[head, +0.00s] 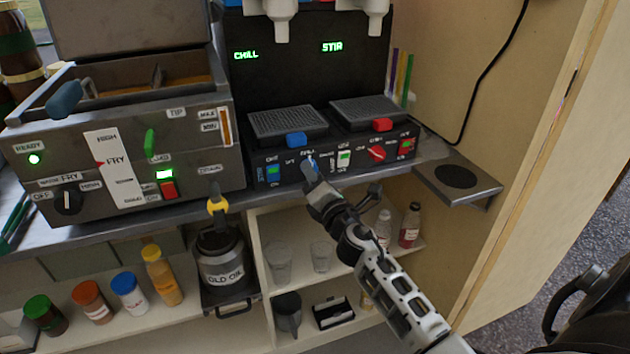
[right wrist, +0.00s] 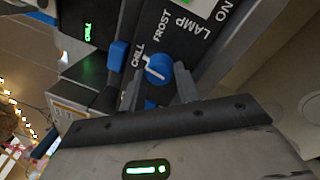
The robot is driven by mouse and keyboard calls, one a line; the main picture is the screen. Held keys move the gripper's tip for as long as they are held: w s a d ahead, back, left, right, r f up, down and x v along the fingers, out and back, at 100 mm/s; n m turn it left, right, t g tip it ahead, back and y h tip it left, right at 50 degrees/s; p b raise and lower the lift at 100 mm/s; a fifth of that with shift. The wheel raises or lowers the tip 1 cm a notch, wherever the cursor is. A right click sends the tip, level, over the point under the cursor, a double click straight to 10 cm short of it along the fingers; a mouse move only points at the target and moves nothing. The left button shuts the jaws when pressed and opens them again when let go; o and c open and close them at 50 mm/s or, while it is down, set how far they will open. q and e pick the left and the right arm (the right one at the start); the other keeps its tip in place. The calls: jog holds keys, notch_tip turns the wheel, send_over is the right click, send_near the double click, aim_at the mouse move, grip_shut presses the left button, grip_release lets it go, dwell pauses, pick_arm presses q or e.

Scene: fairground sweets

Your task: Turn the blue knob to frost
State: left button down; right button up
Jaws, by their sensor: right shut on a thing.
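The blue knob (right wrist: 158,69) is on the dark front panel of the two-spout machine, below the left drip tray. In the right wrist view its white pointer line slants toward the CHILL mark, with the FROST mark beside it. In the head view the knob (head: 310,163) is mostly covered by my right gripper (head: 312,174). The right gripper's fingers (right wrist: 160,92) are shut on the knob, one on either side. The left display (head: 246,55) reads CHILL in green. My left gripper is not in view.
A blue tray handle (head: 296,139) sits just above. A fryer (head: 120,145) stands left. Shelves with cups and bottles lie below.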

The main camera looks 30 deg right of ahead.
pick_arm(q)
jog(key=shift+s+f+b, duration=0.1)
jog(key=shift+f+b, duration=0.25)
jog(key=shift+b, duration=0.25)
pick_arm(e)
jog(key=shift+a+m+h, duration=0.1)
jog(key=shift+m+h, duration=0.4)
jog(key=shift+m, duration=2.35)
jog(key=shift+a+m+h, duration=0.1)
jog(key=shift+m+h, duration=0.4)
jog(key=shift+m, duration=2.35)
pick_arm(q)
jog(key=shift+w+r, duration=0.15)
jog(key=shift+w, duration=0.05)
pick_arm(e)
jog(key=o, duration=1)
jog(key=shift+c, duration=0.2)
